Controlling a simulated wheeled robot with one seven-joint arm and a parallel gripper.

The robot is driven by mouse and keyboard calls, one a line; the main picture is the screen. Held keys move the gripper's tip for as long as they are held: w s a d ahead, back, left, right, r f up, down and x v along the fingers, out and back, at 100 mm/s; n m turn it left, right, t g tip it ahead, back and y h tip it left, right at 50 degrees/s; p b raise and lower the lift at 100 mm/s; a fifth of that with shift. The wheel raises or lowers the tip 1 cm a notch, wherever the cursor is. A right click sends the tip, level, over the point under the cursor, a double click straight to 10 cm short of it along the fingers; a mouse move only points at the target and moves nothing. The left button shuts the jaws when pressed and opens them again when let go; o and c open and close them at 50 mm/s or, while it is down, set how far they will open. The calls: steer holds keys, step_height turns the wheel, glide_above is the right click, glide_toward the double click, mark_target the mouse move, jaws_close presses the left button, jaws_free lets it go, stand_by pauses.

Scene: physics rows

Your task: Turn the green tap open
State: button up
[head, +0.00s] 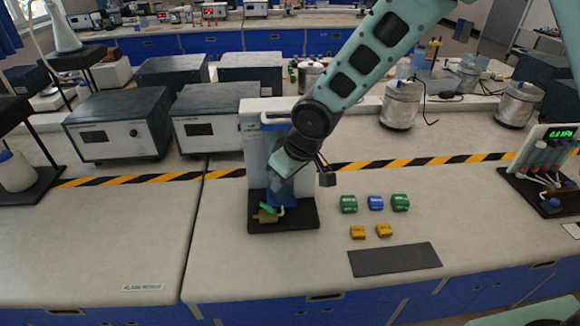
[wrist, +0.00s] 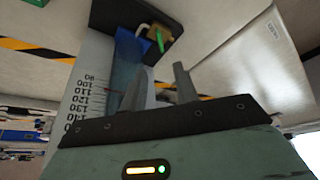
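The green tap handle (head: 268,209) sits on a small brass tap body (head: 264,217) low at the front of a pale upright apparatus (head: 256,152) with a black base (head: 284,224). In the wrist view the green tap handle (wrist: 159,40) and brass body (wrist: 158,29) show at the top, beyond the fingertips. My gripper (head: 262,181) is in front of the apparatus, above the tap and apart from it. In the wrist view my gripper (wrist: 160,76) has its two fingers spread with nothing between them. Part of the apparatus is hidden behind my wrist.
A blue column and a printed scale (wrist: 97,100) on the apparatus stand close to my fingers. Grey instrument boxes (head: 120,122) are at the back left. Green, blue and yellow blocks (head: 375,202) and a dark mat (head: 394,259) lie to the right.

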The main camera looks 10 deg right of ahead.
steer(key=shift+v, duration=2.35)
